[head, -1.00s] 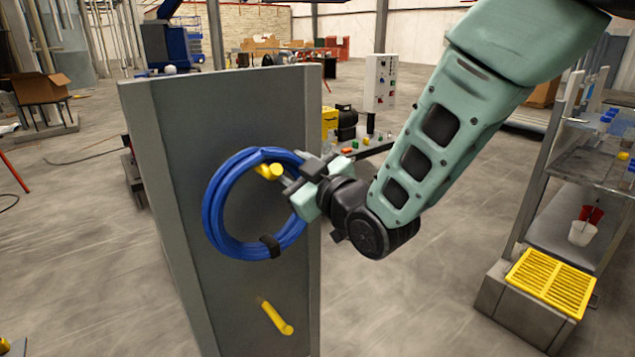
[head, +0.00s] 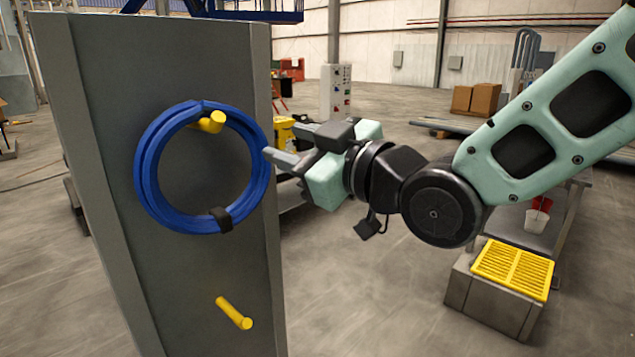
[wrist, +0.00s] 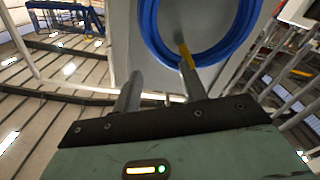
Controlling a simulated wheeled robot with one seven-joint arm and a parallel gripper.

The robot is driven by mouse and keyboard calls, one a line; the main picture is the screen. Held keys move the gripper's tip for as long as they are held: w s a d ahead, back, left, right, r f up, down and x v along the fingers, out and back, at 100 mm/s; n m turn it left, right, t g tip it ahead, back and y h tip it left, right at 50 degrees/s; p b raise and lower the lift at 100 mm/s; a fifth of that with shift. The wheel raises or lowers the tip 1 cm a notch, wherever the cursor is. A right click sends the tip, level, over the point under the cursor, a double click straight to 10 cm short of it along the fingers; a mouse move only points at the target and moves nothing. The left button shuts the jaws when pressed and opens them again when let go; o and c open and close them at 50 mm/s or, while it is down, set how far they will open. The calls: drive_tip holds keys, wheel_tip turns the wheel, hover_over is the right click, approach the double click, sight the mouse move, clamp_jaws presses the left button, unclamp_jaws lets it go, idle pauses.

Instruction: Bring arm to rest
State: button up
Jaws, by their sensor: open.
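My gripper (head: 284,150) is open and empty, in the middle of the head view. Its fingers point left toward a coiled blue hose (head: 150,192) and look just apart from the coil's right side. The blue coil hangs on the upper yellow peg (head: 212,121) of a grey panel (head: 100,90). A black strap binds it at the lower right. In the wrist view, the fingers (wrist: 158,82) stick up below the blue coil (wrist: 150,40), and the yellow peg shows behind one fingertip.
A lower yellow peg (head: 234,313) sticks out of the panel and is bare. A grey box with a yellow grate (head: 513,268) stands at the right, beside a shelf with red and white cups (head: 538,215). Open floor lies between the panel and the box.

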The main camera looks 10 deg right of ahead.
drive_tip(key=s+d+f+m+g+h+b, duration=0.1)
drive_tip(key=s+f+g+h+b, duration=0.15)
drive_tip(key=f, duration=0.55)
drive_tip(key=s+d+f+m+g+h+b, duration=0.1)
drive_tip(key=s+f+g+h, duration=0.1)
drive_tip(key=s+f+g, duration=0.35)
drive_tip(key=s+d+f+m+g+h, duration=0.1)
drive_tip(key=s+d+f+g+h, duration=0.1)
drive_tip(key=s+f, duration=0.4)
drive_tip(key=s+d+f+m+g+h, duration=0.1)
drive_tip(key=s+d+f+g+h, duration=0.2)
drive_tip(key=s+f+g, duration=0.2)
drive_tip(key=shift+s+f, duration=0.8)
drive_tip(key=shift+s, duration=0.3)
